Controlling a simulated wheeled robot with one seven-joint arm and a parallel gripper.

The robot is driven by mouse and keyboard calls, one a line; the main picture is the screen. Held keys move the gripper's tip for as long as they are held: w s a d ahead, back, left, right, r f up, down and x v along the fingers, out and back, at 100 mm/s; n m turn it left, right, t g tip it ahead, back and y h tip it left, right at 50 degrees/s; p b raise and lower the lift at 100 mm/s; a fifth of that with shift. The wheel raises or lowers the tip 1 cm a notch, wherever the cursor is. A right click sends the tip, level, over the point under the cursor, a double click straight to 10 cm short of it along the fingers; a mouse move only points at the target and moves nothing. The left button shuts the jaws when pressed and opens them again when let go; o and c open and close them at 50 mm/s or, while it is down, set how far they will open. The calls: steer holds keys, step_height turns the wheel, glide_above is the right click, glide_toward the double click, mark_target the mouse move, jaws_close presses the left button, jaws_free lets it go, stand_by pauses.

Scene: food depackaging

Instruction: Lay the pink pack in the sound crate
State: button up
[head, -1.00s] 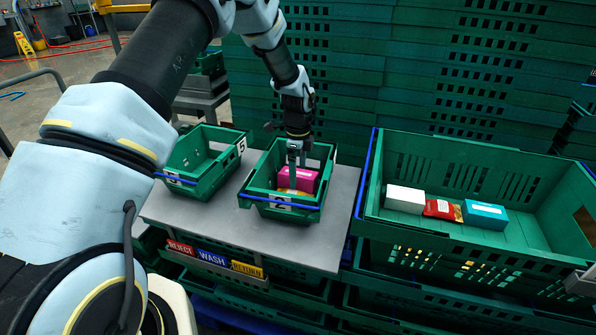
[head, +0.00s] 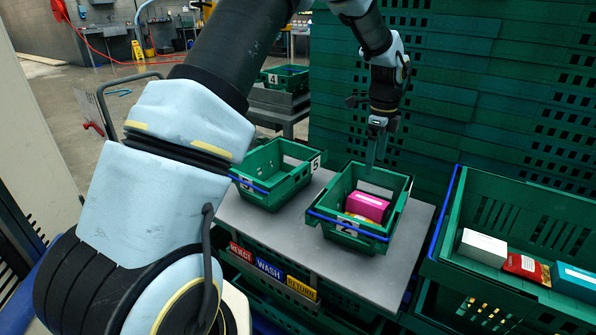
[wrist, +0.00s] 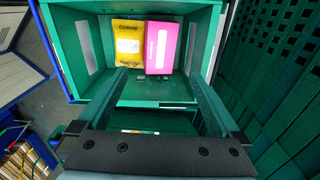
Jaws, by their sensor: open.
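The pink pack (head: 367,207) lies in the small green crate marked 2 (head: 318,212), near its far side. In the wrist view the pink pack (wrist: 162,48) lies beside a yellow pack (wrist: 128,42) on the crate floor. My gripper (head: 375,160) is open and empty, above the far part of this crate, its fingers clear of the pink pack. A second small green crate marked 5 (head: 262,190) stands to the left and looks empty. No damage shows on either crate from here.
A large green crate (head: 452,205) at the right holds a white box (head: 483,248), a red packet (head: 526,268) and a blue box (head: 577,281). REJECT, WASH and RETURN labels line the grey table's (head: 400,262) front. A tall green crate stack (head: 470,90) rises behind.

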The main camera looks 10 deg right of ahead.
steer(key=a+r+n, duration=0.2)
steer(key=a+n, duration=0.4)
steer(key=a, duration=0.5)
steer(key=a+r+n, duration=0.2)
steer(key=a+n, duration=0.4)
steer(key=a, duration=0.4)
steer(key=s+a+n+t, duration=0.1)
steer(key=s+a+n, duration=1.1)
steer(key=a, duration=0.4)
steer(key=shift+a+f+n+t, duration=0.2)
steer(key=shift+a+n+t, duration=0.1)
steer(key=shift+n, duration=0.5)
steer(key=shift+c, duration=0.4)
